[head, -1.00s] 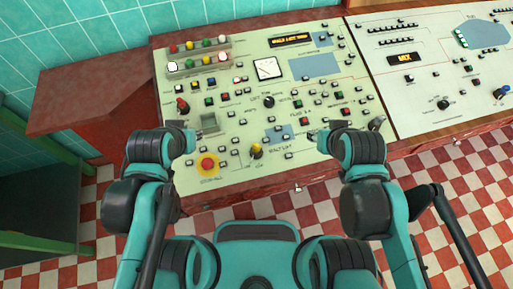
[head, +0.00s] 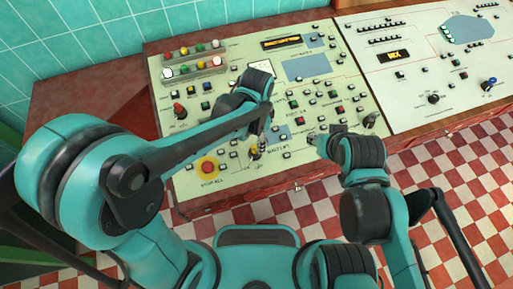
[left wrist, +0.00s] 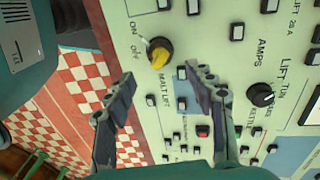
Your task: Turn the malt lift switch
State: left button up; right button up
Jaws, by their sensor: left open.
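The malt lift switch is a yellow knob on a black base (left wrist: 159,54), with ON, OFF and MALT LIFT printed beside it in the left wrist view. In the head view the yellow knob (head: 255,154) sits near the panel's front edge, partly covered by my left gripper (head: 260,140). In the left wrist view my left gripper (left wrist: 160,84) is open and empty, its two fingers spread below the knob in the picture. I see no contact with it. My right gripper (head: 318,138) hangs over the panel to the right; its fingers are too small to read.
A red stop button on a yellow disc (head: 208,167) lies left of the knob. A black knob (left wrist: 260,94) and several small push buttons are close by in the left wrist view. A second panel (head: 415,85) stands to the right. Checkered floor lies in front.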

aim_at(256, 148)
pick_arm(q)
notch_tip(256, 148, down, 7)
jog(key=shift+b, duration=1.25)
jog(key=c, duration=1.2)
